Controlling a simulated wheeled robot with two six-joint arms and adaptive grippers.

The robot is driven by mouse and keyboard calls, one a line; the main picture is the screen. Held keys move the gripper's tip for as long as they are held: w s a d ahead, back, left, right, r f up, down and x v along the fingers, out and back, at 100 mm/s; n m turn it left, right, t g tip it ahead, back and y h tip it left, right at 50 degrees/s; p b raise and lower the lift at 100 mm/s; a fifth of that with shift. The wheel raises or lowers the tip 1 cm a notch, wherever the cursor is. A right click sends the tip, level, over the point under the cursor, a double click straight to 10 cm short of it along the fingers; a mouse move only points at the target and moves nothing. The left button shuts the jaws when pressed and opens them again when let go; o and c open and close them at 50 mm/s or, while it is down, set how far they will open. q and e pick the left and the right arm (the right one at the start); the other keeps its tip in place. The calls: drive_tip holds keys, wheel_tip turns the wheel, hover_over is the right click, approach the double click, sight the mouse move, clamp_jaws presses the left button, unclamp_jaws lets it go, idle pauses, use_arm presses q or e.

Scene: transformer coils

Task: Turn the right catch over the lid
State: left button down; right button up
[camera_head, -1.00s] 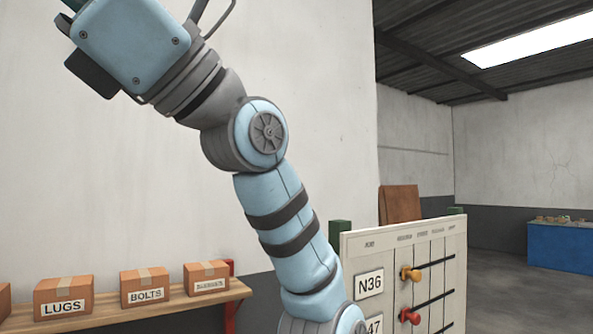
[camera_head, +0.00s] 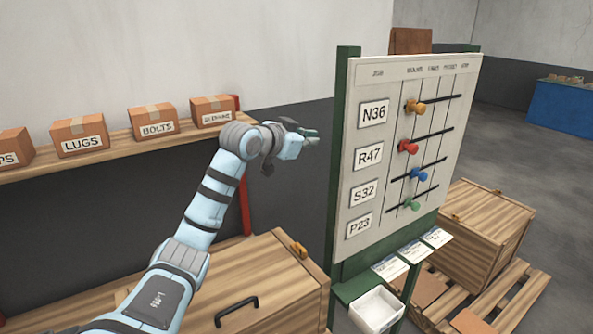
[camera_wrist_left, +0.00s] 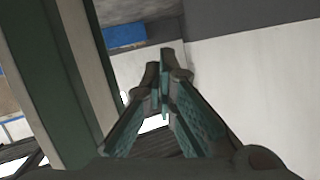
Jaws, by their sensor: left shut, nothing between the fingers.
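A wooden crate with a plank lid (camera_head: 265,275) stands at the lower middle of the head view. A black handle (camera_head: 236,309) is on it, partly near my arm. A small orange catch (camera_head: 299,249) sits at the lid's far right edge; I cannot tell whether it lies over the lid. My left gripper (camera_head: 312,137) is shut and empty, in the air well above the catch, left of the board's post. In the left wrist view its fingers (camera_wrist_left: 165,95) meet at the tips. My left arm hides the crate's left part. My right gripper is not in view.
A job board (camera_head: 400,150) with coloured pegs on a green post (camera_head: 343,150) stands close right of the crate and gripper. A white bin (camera_head: 377,310) is below it. A second crate (camera_head: 480,232) is on a pallet at right. A shelf with labelled boxes (camera_head: 157,120) is behind.

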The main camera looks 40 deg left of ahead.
use_arm(q)
drive_tip(key=s+d+f+g+h, duration=0.1)
drive_tip(key=s+f+g, duration=0.1)
drive_tip(key=f, duration=0.4)
drive_tip(key=s+f+g+h, duration=0.1)
drive_tip(key=s+f+g, duration=0.15)
drive_tip(key=f, duration=0.35)
drive_tip(key=g, duration=0.3)
hover_over(299, 248)
drive_tip(key=a, duration=0.2)
drive_tip(key=shift+m+t+h, duration=0.25)
drive_tip(key=shift+m+h, duration=0.15)
wheel_tip(299, 248, down, 4)
drive_tip(key=shift+w+d+f, duration=0.1)
drive_tip(key=shift+w, duration=0.1)
drive_tip(key=shift+w+d+f+p, duration=0.1)
drive_tip(key=shift+w+f+p, duration=0.1)
drive_tip(key=shift+f+p, duration=0.1)
drive_tip(key=x, duration=0.9)
drive_tip(key=s+p, duration=0.1)
drive_tip(key=s, duration=0.1)
drive_tip(key=s+a, duration=0.1)
drive_tip(key=s, duration=0.1)
drive_tip(key=shift+a+p, duration=0.15)
drive_tip(key=shift+p, duration=0.2)
